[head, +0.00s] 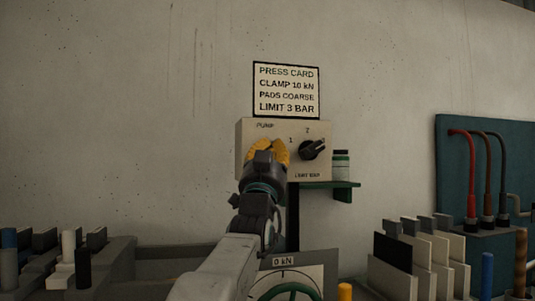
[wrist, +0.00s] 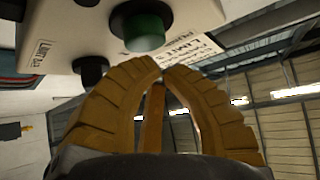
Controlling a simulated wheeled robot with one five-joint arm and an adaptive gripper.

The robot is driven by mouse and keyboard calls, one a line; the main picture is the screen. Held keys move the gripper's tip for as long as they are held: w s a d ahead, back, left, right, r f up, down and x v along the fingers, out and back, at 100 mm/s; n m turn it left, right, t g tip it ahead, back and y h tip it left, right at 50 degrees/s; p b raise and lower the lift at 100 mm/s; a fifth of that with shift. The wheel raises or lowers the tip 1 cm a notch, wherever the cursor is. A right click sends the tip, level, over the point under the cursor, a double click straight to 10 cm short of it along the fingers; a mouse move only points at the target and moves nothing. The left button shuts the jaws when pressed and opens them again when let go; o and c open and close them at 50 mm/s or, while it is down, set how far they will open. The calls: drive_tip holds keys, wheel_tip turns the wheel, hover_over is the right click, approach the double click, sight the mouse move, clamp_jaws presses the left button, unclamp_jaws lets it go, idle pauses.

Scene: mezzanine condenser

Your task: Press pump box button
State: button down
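The pump box (head: 285,130) is a pale box on the wall, marked PUMP at its upper left and LIMIT BAR at its lower right. In the head view my gripper (head: 268,145) covers the area under the PUMP label, so the button is hidden there. The wrist view shows a round green button (wrist: 145,30) standing out from the box (wrist: 40,22). My gripper (wrist: 162,66) has its yellow-brown fingers brought together at the tips, with nothing between them. The tips appear close to the green button; I cannot tell whether they touch it.
A black rotary knob (head: 312,150) sits right of my gripper on the box. A press card (head: 286,90) hangs above. A gauge panel (head: 287,275) marked 0 kN stands below.

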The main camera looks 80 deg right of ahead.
drive_tip(key=shift+w+d, duration=0.3)
drive_tip(key=shift+d, duration=0.5)
idle(1.1)
drive_tip(key=shift+a, duration=0.1)
drive_tip(key=shift+s+a+b, duration=0.25)
drive_tip(key=shift+a+b, duration=0.65)
drive_tip(key=shift+b, duration=0.05)
idle(0.6)
